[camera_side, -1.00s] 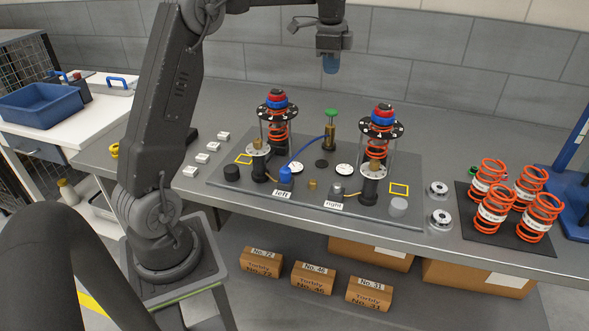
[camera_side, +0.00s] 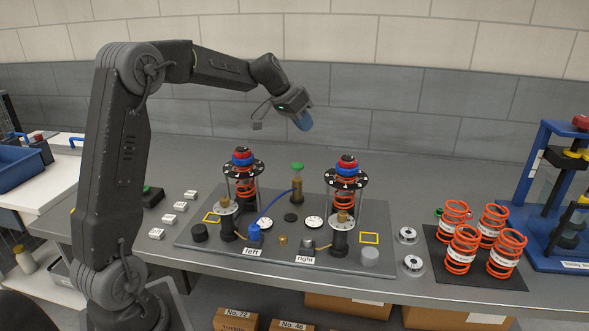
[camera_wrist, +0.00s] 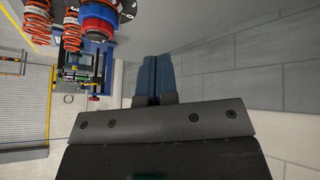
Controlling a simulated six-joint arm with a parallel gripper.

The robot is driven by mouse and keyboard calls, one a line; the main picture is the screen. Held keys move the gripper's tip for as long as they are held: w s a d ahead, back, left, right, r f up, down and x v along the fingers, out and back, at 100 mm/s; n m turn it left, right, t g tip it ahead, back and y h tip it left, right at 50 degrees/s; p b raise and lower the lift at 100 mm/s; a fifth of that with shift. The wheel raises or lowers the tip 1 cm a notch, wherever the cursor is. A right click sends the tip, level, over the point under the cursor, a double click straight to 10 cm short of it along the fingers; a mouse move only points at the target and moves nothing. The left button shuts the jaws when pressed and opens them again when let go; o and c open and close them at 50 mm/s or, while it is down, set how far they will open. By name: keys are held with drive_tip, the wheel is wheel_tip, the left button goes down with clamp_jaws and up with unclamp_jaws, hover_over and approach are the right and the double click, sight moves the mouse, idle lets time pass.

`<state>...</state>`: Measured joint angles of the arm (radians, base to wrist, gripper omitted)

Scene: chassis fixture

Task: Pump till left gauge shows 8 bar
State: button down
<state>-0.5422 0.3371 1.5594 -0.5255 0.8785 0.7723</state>
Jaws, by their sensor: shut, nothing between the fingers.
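In the side view, a brass hand pump with a green knob (camera_side: 297,167) stands at the back middle of the grey base plate (camera_side: 205,240). A blue hose (camera_side: 275,203) runs from it to a blue fitting (camera_side: 254,232) by the "left" label (camera_side: 253,251). White round dials, a left one (camera_side: 265,223) and a right one (camera_side: 313,222), lie between the two spring towers; their readings are too small to tell. My gripper (camera_side: 304,123) is shut and empty, tilted, in the air above the pump and apart from it. Its blue fingers also show in the wrist view (camera_wrist: 152,78).
The left spring tower (camera_side: 243,175) and right spring tower (camera_side: 346,180) flank the pump. Orange springs (camera_side: 463,249) stand on a black mat at right, near a blue press frame (camera_side: 535,185). Small white blocks (camera_side: 174,218) lie left. The air around my gripper is clear.

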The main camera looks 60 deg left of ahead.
sight(297, 166)
drive_tip(key=a+n+t, duration=0.1)
drive_tip(key=n, duration=0.1)
drive_tip(key=a+n+t, duration=0.1)
drive_tip(key=n, duration=0.2)
drive_tip(key=a+n+y, duration=0.1)
drive_tip(key=n, duration=0.2)
drive_tip(key=shift+s+a+t, duration=0.1)
drive_tip(key=shift+s+t, duration=0.15)
drive_tip(key=shift+t, duration=0.15)
drive_tip(key=shift+f, duration=4.45)
drive_tip(key=shift+f, duration=0.1)
drive_tip(key=shift+f, duration=0.3)
